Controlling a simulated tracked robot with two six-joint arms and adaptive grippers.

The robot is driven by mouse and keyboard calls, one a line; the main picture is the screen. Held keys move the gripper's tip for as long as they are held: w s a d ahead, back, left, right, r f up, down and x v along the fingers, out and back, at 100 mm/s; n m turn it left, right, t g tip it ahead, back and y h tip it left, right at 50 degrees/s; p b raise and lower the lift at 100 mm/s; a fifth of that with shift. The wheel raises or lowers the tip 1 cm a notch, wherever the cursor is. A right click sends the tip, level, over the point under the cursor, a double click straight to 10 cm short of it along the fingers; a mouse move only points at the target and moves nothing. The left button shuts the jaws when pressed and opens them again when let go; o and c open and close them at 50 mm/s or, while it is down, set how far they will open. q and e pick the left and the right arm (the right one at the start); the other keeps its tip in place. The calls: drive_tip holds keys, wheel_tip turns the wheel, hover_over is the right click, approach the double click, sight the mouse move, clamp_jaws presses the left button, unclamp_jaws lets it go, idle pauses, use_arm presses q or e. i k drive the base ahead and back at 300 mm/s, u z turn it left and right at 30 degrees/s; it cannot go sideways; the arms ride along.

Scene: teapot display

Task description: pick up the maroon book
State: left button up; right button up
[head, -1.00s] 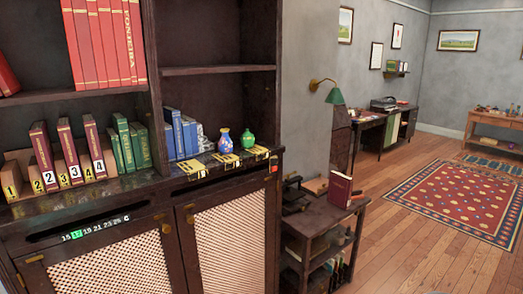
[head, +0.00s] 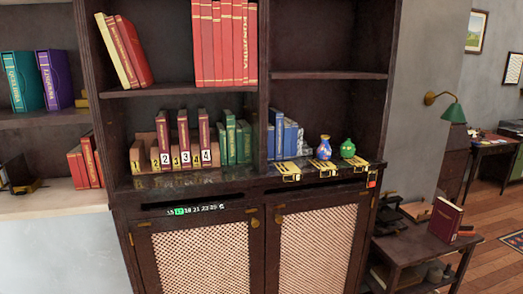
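A maroon book (head: 446,222) stands upright on a small dark side table (head: 405,250) at the lower right. Several slimmer maroon volumes (head: 184,132) stand on the cabinet's middle shelf, by tags numbered 2, 3 and 4. The frames do not show which of these the task means. Neither of my grippers is in view.
A dark cabinet (head: 262,185) with mesh doors fills the middle. Its shelf holds green books (head: 231,138), blue books (head: 279,132), a blue vase (head: 324,147) and a green vase (head: 348,149). Wooden floor (head: 490,262) is open at right.

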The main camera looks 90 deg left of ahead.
sight(446, 217)
drive_tip(key=z, duration=0.1)
drive_tip(key=i, duration=0.2)
drive_tip(key=u, duration=3)
drive_tip(key=i, duration=0.2)
drive_tip(key=u, duration=1)
drive_tip(key=i, duration=0.85)
drive_tip(key=u, duration=1.4)
drive_tip(key=i, duration=0.15)
drive_tip(key=z, duration=3.05)
